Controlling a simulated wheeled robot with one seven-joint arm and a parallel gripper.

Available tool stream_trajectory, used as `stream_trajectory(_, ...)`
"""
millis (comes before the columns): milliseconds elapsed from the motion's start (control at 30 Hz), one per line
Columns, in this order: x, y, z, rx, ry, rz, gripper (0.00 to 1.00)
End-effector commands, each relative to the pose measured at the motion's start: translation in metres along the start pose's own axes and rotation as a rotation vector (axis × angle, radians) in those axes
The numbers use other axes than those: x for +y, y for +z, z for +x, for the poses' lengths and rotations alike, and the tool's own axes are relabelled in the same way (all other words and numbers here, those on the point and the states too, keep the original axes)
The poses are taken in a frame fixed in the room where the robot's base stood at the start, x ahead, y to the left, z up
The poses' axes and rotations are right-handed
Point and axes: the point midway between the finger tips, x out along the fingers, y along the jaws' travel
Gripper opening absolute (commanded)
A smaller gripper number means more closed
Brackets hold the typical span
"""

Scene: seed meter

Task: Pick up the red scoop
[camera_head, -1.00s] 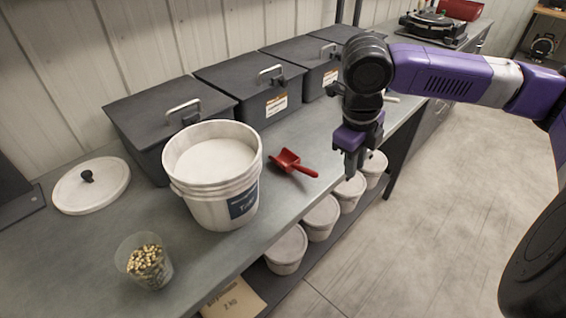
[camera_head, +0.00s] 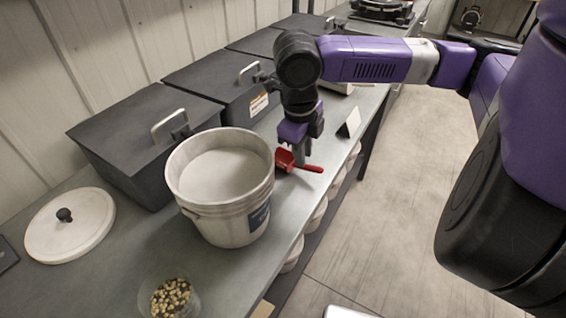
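The red scoop (camera_head: 284,160) lies on the grey counter just right of the white bucket, its handle (camera_head: 313,168) pointing right toward the counter's front edge. My gripper (camera_head: 302,160) points down at the scoop, and its fingers overlap the scoop near where the bowl meets the handle. The fingers hide part of the scoop there. I cannot tell whether they touch it or how far apart they are.
The white bucket (camera_head: 222,205) of pale powder stands close left of my gripper. Dark lidded bins (camera_head: 150,130) line the wall. A white lid (camera_head: 70,222) and a clear cup of seeds (camera_head: 170,297) are on the counter. A small card (camera_head: 349,124) stands behind the scoop.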

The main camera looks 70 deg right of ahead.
Motion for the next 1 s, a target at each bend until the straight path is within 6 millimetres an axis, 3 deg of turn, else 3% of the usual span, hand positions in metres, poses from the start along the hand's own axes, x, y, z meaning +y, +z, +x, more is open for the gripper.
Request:
stream_trajectory(433,0.000,-0.007,0.054,0.000,0.001,0.001,0.19)
stream_trajectory(733,0.000,-0.007,0.058,-0.001,0.001,-0.001,0.19)
stream_trajectory(833,0.000,-0.007,0.058,-0.001,0.001,-0.001,0.00)
stream_trajectory(1000,0.000,-0.007,0.058,-0.001,0.001,-0.001,0.00)
